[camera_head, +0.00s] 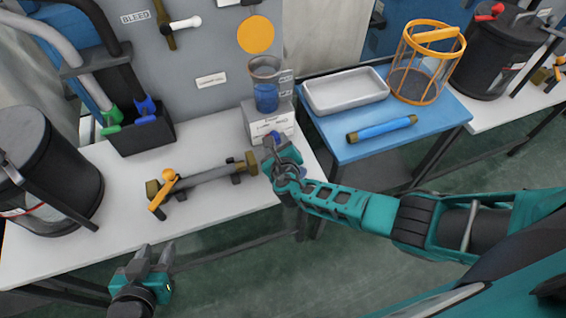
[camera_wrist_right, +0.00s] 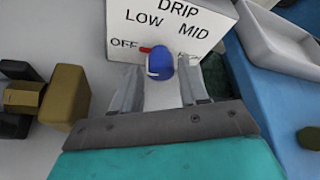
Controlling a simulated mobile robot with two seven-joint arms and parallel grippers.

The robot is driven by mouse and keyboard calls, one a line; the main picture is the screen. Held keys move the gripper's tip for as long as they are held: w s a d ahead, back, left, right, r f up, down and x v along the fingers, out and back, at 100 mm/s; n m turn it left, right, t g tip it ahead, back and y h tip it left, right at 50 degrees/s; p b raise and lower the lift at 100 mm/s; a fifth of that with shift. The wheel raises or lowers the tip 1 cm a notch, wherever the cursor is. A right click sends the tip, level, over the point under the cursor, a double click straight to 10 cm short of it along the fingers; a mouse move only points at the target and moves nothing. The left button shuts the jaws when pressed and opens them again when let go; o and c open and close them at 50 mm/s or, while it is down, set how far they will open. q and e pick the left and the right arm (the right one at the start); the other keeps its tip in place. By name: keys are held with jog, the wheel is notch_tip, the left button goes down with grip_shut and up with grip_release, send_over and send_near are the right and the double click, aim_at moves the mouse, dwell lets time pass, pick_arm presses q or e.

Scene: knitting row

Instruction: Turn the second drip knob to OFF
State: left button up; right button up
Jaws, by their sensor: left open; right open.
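A white drip box (camera_head: 258,122) stands at the right end of the white bench. In the right wrist view its face (camera_wrist_right: 118,20) reads DRIP, OFF, LOW and MID. A blue knob (camera_wrist_right: 160,62) sits on that face, with a red pointer (camera_wrist_right: 145,49) toward OFF. My right gripper (camera_head: 276,150) is at the box front; its open fingers (camera_wrist_right: 158,84) lie on either side below the knob, and contact cannot be told. My left gripper (camera_head: 154,252) is open and empty, low in front of the bench. I see only this one drip knob clearly.
A cup of blue liquid (camera_head: 266,92) stands on the box. A pipe with an orange-handled valve (camera_head: 165,182) lies left of my right gripper. A blue table (camera_head: 440,115) at right holds a white tray (camera_head: 345,100), a blue rod (camera_head: 382,129) and an orange basket (camera_head: 425,72).

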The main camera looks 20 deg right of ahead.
jog(key=v, duration=1.1)
dwell(0.4)
jog(key=s+a+f+m+g+y, duration=0.15)
jog(key=s+m, duration=0.25)
jog(key=m, duration=0.5)
jog(key=s+f+m+g+y, duration=0.15)
jog(key=s+m, duration=0.25)
jog(key=m, duration=0.4)
jog(key=s+d+r+m, duration=0.2)
jog(key=d+m, duration=0.1)
jog(key=m, duration=0.7)
jog(key=s+d+r+m, duration=0.2)
jog(key=r+m, duration=0.1)
jog(key=m, duration=0.7)
jog(key=shift+s+d+r+m+y, duration=0.15)
jog(key=shift+d+r+m+y, duration=0.05)
jog(key=shift+d+m+y, duration=0.2)
jog(key=shift+o, duration=0.2)
